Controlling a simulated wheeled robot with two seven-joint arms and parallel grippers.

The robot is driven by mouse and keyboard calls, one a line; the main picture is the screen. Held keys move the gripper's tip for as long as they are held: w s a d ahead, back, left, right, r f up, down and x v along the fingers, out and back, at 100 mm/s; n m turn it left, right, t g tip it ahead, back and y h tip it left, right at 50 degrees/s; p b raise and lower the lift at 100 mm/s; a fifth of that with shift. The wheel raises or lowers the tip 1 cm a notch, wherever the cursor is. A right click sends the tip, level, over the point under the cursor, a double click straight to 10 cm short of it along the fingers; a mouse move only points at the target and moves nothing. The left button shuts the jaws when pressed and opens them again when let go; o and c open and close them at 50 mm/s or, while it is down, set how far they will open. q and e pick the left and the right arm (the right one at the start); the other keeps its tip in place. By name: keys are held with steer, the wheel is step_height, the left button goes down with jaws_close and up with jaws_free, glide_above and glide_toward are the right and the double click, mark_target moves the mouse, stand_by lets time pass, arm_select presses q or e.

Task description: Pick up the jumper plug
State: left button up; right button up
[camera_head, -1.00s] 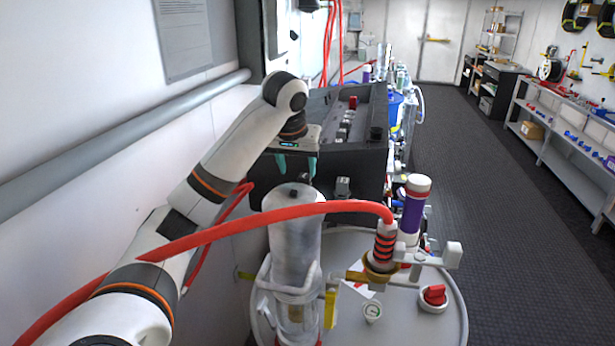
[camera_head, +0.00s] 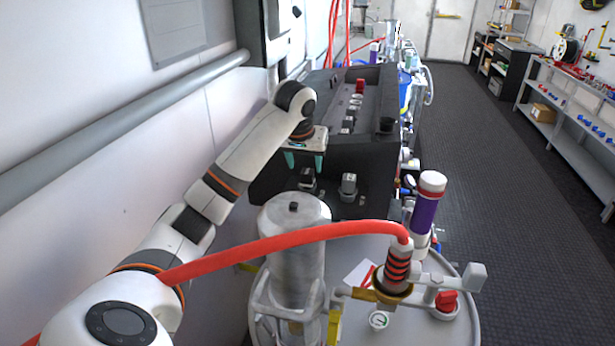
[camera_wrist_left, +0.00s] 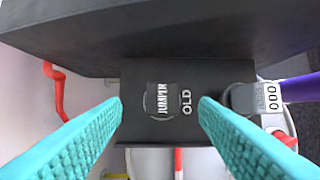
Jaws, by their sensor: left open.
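The jumper plug (camera_wrist_left: 165,100) is a dark piece labelled JUMPER on a black ledge, beside the printed word OLD. It lies between the fingers of my left gripper (camera_wrist_left: 160,112) in the left wrist view, without visible contact. In the head view a small grey-and-black plug (camera_head: 307,180), apparently the jumper plug, stands on the ledge just below my left gripper (camera_head: 305,162), which is open, empty and pointing down. A second grey plug (camera_head: 348,187) stands to its right; it also shows in the wrist view (camera_wrist_left: 255,97). My right gripper is out of view.
The black console (camera_head: 350,150) rises behind the ledge. A metal cylinder (camera_head: 294,240) stands in front, and a red hose (camera_head: 290,241) crosses before it to a fitting. A purple-and-white cylinder (camera_head: 427,210) is to the right. The floor aisle (camera_head: 470,190) is clear.

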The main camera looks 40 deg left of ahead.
mark_target(307, 171)
arm_select(q)
steer(key=shift+w+a+f+p, duration=0.1)
steer(key=shift+w+f+p, duration=0.05)
steer(key=shift+f+p, duration=0.2)
steer(key=p+x, duration=0.2)
steer(key=x, duration=0.1)
steer(key=shift+w+f, duration=0.15)
steer(key=shift+f, duration=0.05)
steer(key=shift+w+f, duration=0.15)
steer(key=shift+f, duration=0.4)
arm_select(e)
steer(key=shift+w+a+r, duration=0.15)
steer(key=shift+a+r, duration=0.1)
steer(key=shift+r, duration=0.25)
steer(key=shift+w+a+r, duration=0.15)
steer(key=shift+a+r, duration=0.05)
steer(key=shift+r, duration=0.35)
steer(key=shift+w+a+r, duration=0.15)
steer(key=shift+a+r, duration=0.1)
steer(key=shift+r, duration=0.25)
arm_select(q)
steer(key=shift+r, duration=0.1)
steer(key=c, duration=0.9)
steer(key=shift+c, duration=0.8)
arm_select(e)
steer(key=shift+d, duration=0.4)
